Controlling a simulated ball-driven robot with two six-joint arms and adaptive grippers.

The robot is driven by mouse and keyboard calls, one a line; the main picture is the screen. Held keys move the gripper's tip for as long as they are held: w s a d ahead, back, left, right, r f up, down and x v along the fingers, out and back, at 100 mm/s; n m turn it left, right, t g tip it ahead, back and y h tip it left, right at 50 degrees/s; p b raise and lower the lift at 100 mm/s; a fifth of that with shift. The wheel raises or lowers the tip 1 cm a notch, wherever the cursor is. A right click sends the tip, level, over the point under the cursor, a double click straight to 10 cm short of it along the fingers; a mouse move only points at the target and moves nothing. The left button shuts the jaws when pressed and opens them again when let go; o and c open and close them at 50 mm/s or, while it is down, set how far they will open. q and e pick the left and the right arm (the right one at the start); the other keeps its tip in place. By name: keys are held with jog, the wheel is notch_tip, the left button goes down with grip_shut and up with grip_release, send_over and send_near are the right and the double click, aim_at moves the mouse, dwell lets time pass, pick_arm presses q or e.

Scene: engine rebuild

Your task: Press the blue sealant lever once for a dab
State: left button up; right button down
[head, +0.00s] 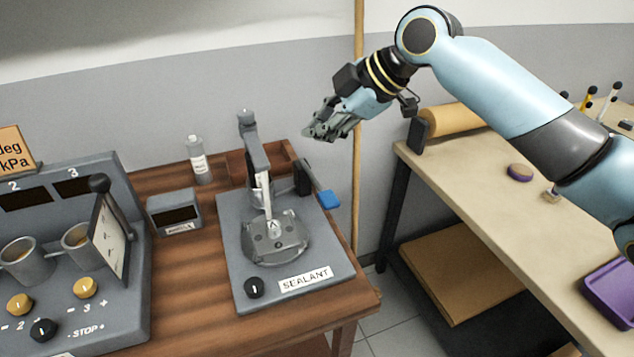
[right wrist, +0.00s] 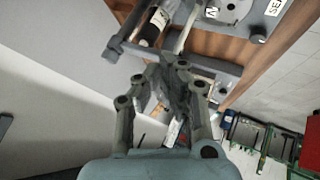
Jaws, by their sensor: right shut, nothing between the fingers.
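The sealant dispenser (head: 285,285) stands on the wooden bench, with a "SEALANT" label and a black knob on its grey base. Its blue lever (head: 329,199) sticks out on the right side from a black block. My right gripper (head: 312,133) is shut and empty. It is in the air above and behind the lever, apart from it. In the right wrist view my shut fingers (right wrist: 172,75) point toward the dispenser, part of whose base (right wrist: 262,12) shows at the top. I cannot make out the blue lever there. My left gripper is not in view.
A panel with gauges and cups (head: 75,300) fills the left. A small grey box (head: 174,212) and a bottle (head: 199,160) stand beside the dispenser. A wooden tray (head: 240,168) lies behind it. A pale workbench (head: 470,170) with a purple tray (head: 610,292) is at the right.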

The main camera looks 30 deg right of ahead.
jog(key=b, duration=0.7)
send_over(319, 191)
jog(key=f, duration=0.8)
jog(key=shift+d, duration=0.25)
jog(key=shift+f, duration=0.4)
jog(key=shift+f, duration=0.1)
jog(key=shift+s+f, duration=0.1)
jog(key=shift+f, duration=0.2)
jog(key=shift+s+f+b, duration=0.15)
jog(key=shift+f+b, duration=1)
jog(key=shift+f, duration=0.35)
dwell(1.4)
jog(key=shift+r, duration=0.15)
dwell(0.5)
jog(key=shift+r+p, duration=1.6)
jog(key=shift+r, duration=0.15)
jog(key=shift+w+r, duration=0.1)
jog(key=shift+w, duration=0.1)
